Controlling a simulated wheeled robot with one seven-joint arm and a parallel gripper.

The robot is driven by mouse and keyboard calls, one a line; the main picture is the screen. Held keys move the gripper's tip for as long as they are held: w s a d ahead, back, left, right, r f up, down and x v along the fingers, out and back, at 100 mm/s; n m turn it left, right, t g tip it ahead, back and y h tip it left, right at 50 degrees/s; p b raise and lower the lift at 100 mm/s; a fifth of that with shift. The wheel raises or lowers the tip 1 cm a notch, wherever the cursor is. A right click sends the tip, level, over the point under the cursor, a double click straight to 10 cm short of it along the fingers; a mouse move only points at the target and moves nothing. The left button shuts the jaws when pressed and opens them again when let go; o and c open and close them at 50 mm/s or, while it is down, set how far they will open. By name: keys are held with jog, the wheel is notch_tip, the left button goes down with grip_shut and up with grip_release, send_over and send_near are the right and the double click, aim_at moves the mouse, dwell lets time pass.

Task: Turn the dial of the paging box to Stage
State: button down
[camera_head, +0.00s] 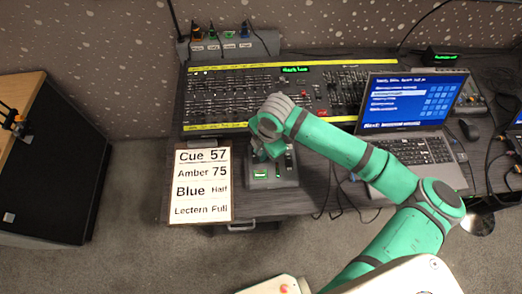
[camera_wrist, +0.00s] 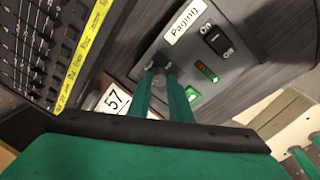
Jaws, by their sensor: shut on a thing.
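The paging box (camera_head: 288,168) is a small dark grey box on the front of the desk, partly under my arm. In the wrist view the paging box (camera_wrist: 235,75) carries a "Paging" label, a black rocker switch, a small level meter and a lit green display (camera_wrist: 193,94). My gripper (camera_wrist: 158,70) reaches down onto its top face, its two green fingers close together. The fingers are shut on the dial, which is mostly hidden between the dark fingertips. I cannot read the dial's pointer or its position marks. In the head view my gripper (camera_head: 262,152) is over the box's left part.
A cue card (camera_head: 202,185) lies left of the box. The fader console (camera_head: 225,97) with yellow strips is behind it. An open laptop (camera_head: 410,110) and a mouse (camera_head: 468,129) are to the right. Cables hang at the desk's front edge.

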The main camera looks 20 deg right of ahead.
jog(key=m, duration=0.3)
jog(key=m+t, duration=0.1)
jog(key=m, duration=0.3)
jog(key=shift+h, duration=0.3)
jog(key=m, duration=0.7)
jog(key=shift+a+h, duration=0.15)
jog(key=shift+h, duration=0.25)
jog(key=m, duration=0.6)
jog(key=shift+h, duration=0.4)
jog(key=m, duration=0.3)
jog(key=shift+m, duration=0.4)
jog(key=shift+m+h, duration=0.3)
jog(key=shift+m, duration=1.4)
jog(key=c, duration=1.6)
grip_release()
jog(key=shift+w, duration=0.15)
jog(key=shift+r, duration=0.1)
